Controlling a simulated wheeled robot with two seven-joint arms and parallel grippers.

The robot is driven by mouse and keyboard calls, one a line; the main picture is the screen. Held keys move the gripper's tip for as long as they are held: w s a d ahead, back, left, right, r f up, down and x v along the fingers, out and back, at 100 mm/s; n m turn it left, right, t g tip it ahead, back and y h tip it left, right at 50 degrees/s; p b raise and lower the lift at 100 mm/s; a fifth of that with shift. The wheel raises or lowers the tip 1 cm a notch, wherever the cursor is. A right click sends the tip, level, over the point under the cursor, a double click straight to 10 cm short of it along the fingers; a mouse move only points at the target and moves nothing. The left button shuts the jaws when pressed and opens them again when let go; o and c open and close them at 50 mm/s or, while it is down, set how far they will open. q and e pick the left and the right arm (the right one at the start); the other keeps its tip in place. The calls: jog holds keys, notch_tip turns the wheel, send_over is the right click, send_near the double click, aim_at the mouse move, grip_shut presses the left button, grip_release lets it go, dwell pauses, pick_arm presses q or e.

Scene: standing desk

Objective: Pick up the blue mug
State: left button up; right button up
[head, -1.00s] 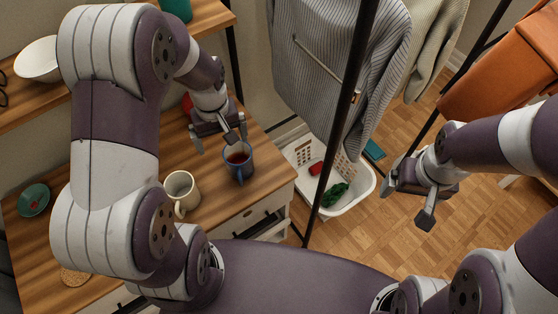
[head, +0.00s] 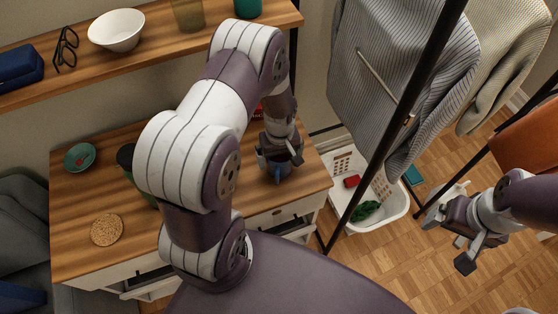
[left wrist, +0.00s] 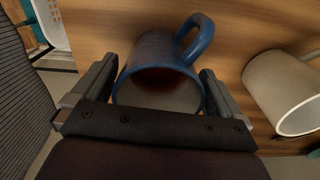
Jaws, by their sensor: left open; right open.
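The blue mug (left wrist: 160,78) stands on the wooden desk. In the left wrist view its rim faces me, dark liquid shows inside, and its handle points to the upper right. My left gripper (head: 280,162) is open over the mug, with one finger on either side of it. In the head view the gripper hides most of the mug, and only a bit of blue (head: 277,180) shows below it. My right gripper (head: 449,240) is open and empty, out over the floor at the right.
A cream mug (left wrist: 283,92) stands close beside the blue mug; my left arm hides it in the head view. A cork coaster (head: 107,230) and green dish (head: 80,157) lie at the desk's left. A clothes rack and white basket (head: 390,212) stand to the right.

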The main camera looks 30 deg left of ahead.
pick_arm(q)
jog(key=c, duration=1.2)
jog(key=shift+c, duration=0.2)
jog(key=shift+r, duration=0.1)
jog(key=shift+r, duration=0.7)
jog(key=s+d+r+b, duration=0.1)
jog(key=d+r, duration=0.8)
jog(key=d, duration=0.2)
jog(key=shift+s+d+r, duration=0.25)
jog(key=shift+s+d, duration=0.05)
jog(key=shift+s, duration=0.05)
dwell(0.7)
